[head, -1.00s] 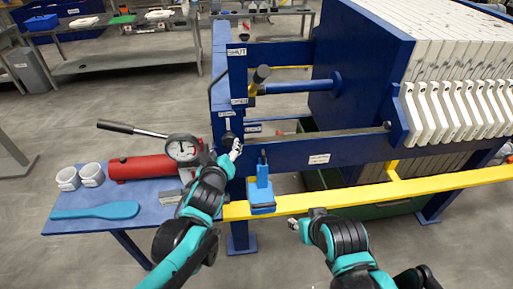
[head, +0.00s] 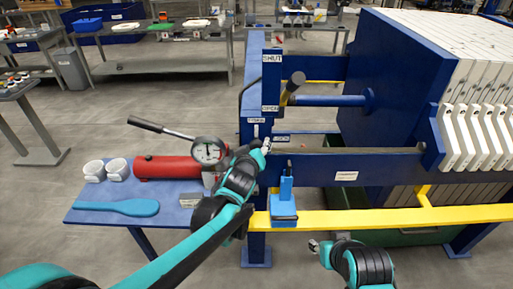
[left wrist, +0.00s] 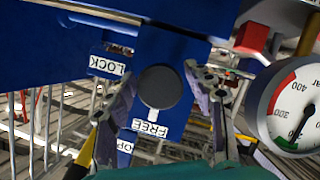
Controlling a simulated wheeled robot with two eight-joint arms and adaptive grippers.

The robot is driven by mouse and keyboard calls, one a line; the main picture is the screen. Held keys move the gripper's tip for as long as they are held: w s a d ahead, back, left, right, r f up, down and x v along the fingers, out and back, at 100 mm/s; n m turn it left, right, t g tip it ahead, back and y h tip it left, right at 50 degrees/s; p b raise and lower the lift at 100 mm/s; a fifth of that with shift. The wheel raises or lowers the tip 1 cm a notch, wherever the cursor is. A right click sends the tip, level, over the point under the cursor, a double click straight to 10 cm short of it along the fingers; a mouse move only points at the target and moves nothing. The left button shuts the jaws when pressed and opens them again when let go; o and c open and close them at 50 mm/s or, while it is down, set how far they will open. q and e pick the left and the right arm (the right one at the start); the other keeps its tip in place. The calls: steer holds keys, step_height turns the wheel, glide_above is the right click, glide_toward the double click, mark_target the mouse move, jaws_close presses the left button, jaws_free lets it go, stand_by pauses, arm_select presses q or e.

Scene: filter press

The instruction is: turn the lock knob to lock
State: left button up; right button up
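The lock knob (left wrist: 160,87) is a dark round knob on a blue plate in the left wrist view. A white mark at its edge faces the FREE label (left wrist: 150,128). The LOCK label (left wrist: 106,66) lies to the upper left. My left gripper (left wrist: 161,76) is open, with one finger on each side of the knob and gaps showing between fingers and knob. In the head view my left gripper (head: 264,147) is at the press's front post and mostly hides the knob. My right gripper (head: 318,246) hangs low in front of the yellow rail; its fingers are too small to read.
A pressure gauge (head: 208,152) and red pump cylinder (head: 166,167) sit on the blue side table (head: 178,213), close left of my left arm. A black-handled lever (head: 291,88) stands above the knob. A yellow rail (head: 385,219) crosses in front.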

arm_select(q)
steer(key=c, duration=0.7)
steer(key=shift+o, duration=0.2)
steer(key=m+y+p, duration=0.1)
steer(key=m, duration=0.1)
steer(key=shift+m+y, duration=0.3)
steer(key=shift+y, duration=0.1)
steer(key=shift+m+y+p, duration=0.5)
steer(key=shift+m+y, duration=0.4)
steer(key=shift+m, duration=0.3)
steer(key=m+y, duration=0.2)
steer(key=m, duration=0.1)
steer(key=m+t+y+b, duration=0.1)
steer(key=m+y+b, duration=0.1)
steer(key=m, duration=0.2)
steer(key=shift+m, duration=0.3)
